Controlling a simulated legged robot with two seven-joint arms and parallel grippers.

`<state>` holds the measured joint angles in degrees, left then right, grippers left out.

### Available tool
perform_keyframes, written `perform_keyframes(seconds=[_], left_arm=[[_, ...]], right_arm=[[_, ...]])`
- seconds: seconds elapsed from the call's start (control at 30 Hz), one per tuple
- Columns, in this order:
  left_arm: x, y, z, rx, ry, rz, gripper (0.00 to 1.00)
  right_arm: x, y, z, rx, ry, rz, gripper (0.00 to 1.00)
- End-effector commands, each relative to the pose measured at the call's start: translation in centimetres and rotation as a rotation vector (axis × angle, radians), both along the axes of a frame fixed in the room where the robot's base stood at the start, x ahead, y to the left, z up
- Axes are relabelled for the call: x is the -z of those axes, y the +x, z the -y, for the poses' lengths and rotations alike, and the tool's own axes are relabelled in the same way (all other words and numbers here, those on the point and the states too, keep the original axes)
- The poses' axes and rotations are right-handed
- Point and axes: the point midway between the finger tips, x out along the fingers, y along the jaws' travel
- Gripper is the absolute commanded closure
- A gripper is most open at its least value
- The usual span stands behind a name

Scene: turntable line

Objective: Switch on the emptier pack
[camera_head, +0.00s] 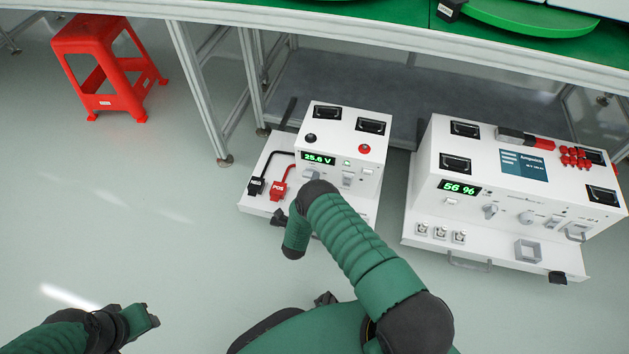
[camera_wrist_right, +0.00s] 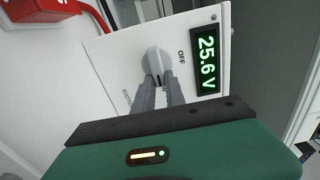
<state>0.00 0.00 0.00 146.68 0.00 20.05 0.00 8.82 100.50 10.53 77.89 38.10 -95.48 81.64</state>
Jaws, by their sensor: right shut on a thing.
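The smaller white pack (camera_head: 345,148) stands at the left on a low white tray; its green display (camera_head: 318,159) reads 25.6 V. The larger white pack (camera_head: 512,170) stands at the right; its display (camera_head: 459,188) reads 56 %. In the right wrist view, the smaller pack's grey rotary knob (camera_wrist_right: 156,60) sits beside the printed word OFF and the 25.6 V display (camera_wrist_right: 206,60). My right gripper (camera_wrist_right: 158,84) is shut on this knob. In the head view my right arm hides part of the smaller pack's front. My left gripper (camera_head: 146,314) is low at the left, away from both packs; its jaw opening is unclear.
Black and red plugs (camera_head: 278,190) lie on the tray beside the smaller pack. A red stool (camera_head: 104,65) stands at the upper left. A metal-framed table (camera_head: 340,28) runs above and behind the packs. The floor at the left is clear.

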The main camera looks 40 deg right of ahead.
Motion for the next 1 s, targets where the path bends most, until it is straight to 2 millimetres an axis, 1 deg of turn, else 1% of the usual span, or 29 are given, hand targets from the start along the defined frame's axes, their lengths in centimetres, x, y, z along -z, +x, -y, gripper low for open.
perform_keyframes(seconds=[0.03,0.4,0.43,0.57,0.87,0.97,1.0], left_arm=[[0.0,0.0,0.0,0.0,0.0,0.0,0.64],[0.0,0.0,0.0,0.0,0.0,0.0,0.64],[0.0,0.0,0.0,0.0,0.0,0.0,0.64],[0.0,0.0,0.0,0.0,0.0,0.0,0.64],[-0.1,0.0,0.0,0.0,0.0,0.0,0.64],[-0.6,0.0,0.0,0.0,0.0,0.0,0.64],[-0.9,0.0,0.0,0.0,0.0,0.0,0.64]], right_arm=[[0.5,-0.4,0.1,0.006,0.006,-0.008,1.0],[0.6,-0.5,0.1,0.007,0.009,-0.008,1.0],[0.6,-0.5,0.1,0.008,0.01,-0.008,0.81],[0.5,-0.4,0.1,0.006,0.008,-0.006,0.64],[0.2,-0.2,0.0,0.003,0.006,-0.001,0.63],[0.0,-0.7,-0.6,0.001,0.007,-0.002,0.63],[-0.1,-1.1,-1.1,0.001,0.007,-0.003,0.63]])
